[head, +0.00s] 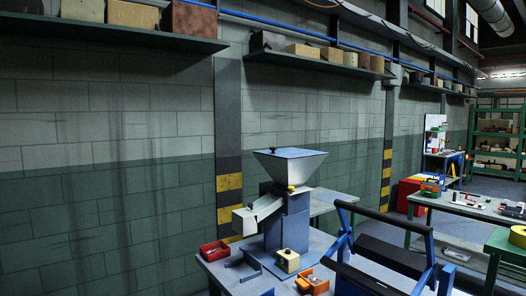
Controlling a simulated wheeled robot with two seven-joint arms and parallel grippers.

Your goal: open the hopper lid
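The hopper (290,169) is a grey, flared funnel on top of a blue machine (287,225) on the workbench, near the middle of the head view. A flat blue lid (282,153) lies level across the hopper's top and looks closed. A small yellow part (291,188) sits at the front, below the funnel. A pale chute (258,213) slopes down to the left from the machine. Neither of my grippers shows in this view.
The workbench (228,274) also carries a red bin (214,251), a cream block (287,261) and an orange bin (312,282). A blue frame with black bars (385,253) stands close at the right. Shelves with boxes (316,60) run along the wall above.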

